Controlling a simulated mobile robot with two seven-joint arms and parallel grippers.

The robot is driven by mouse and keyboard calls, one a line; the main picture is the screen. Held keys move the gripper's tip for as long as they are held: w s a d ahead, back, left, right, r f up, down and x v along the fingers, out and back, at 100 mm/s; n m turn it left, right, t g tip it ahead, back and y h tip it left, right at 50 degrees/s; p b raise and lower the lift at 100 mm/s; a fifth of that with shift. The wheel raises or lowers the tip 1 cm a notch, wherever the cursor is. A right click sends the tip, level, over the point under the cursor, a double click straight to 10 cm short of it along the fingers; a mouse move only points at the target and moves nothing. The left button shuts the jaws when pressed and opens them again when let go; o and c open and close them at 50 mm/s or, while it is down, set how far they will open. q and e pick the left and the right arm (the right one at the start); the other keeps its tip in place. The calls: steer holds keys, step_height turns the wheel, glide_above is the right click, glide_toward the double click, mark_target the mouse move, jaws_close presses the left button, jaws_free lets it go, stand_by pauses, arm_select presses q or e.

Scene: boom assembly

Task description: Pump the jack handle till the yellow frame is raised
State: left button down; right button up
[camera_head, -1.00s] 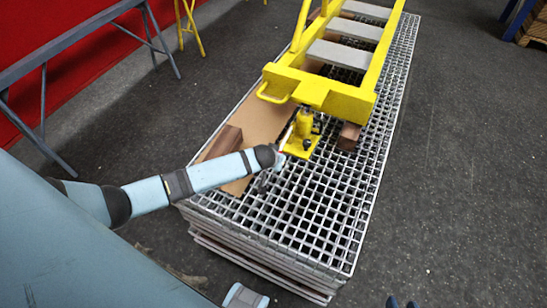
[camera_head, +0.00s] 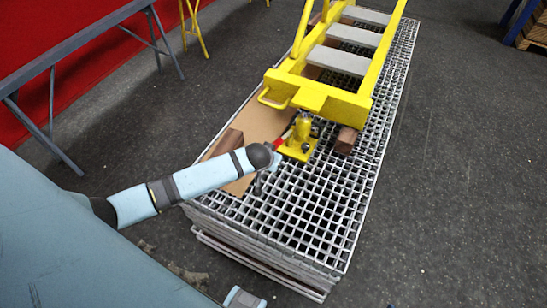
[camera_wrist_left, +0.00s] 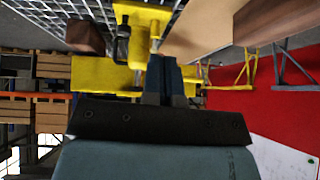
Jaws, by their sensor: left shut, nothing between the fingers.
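The yellow frame (camera_head: 345,100) lies along the grating platform, its near crossbar above the jack. The yellow bottle jack (camera_head: 299,140) stands upright on the grating under that crossbar; it also shows inverted in the wrist view (camera_wrist_left: 140,28). The jack handle (camera_head: 281,142), with a red part, points left from the jack toward my left wrist. My left gripper (camera_head: 274,162) is beside the handle, mostly hidden by my wrist. In the wrist view its fingers (camera_wrist_left: 164,65) are shut, close to the jack. Contact with the handle cannot be told.
Another wooden block (camera_head: 346,139) sits under the frame. A grey trestle (camera_head: 75,55) stands at left. The floor at right is clear.

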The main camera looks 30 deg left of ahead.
arm_select(q)
steer(key=v, duration=0.4)
steer(key=shift+f, duration=0.1)
arm_select(e)
steer(key=shift+w+a+r, duration=0.1)
steer(key=shift+w+r, duration=0.1)
steer(key=shift+r, duration=0.15)
arm_select(q)
steer(key=w+d+r+m+g+h+b, duration=0.15)
steer(key=w+d+r+b, duration=0.3)
steer(key=w, duration=0.45)
steer(key=w+a+r+n+g+y+b, duration=0.1)
steer(key=w+a+r+g+b, duration=0.2)
steer(key=r, duration=0.4)
steer(key=shift+a+r+g+b, duration=0.45)
steer(key=shift+a+g, duration=0.4)
steer(key=shift+a, duration=0.3)
arm_select(e)
step_height(320, 180, down, 6)
steer(key=w+a, duration=0.1)
steer(key=w, duration=0.1)
steer(key=shift+w+a+r+m, duration=0.2)
steer(key=shift+a+m, duration=0.1)
steer(key=shift+a, duration=0.1)
arm_select(q)
steer(key=shift+f, duration=0.1)
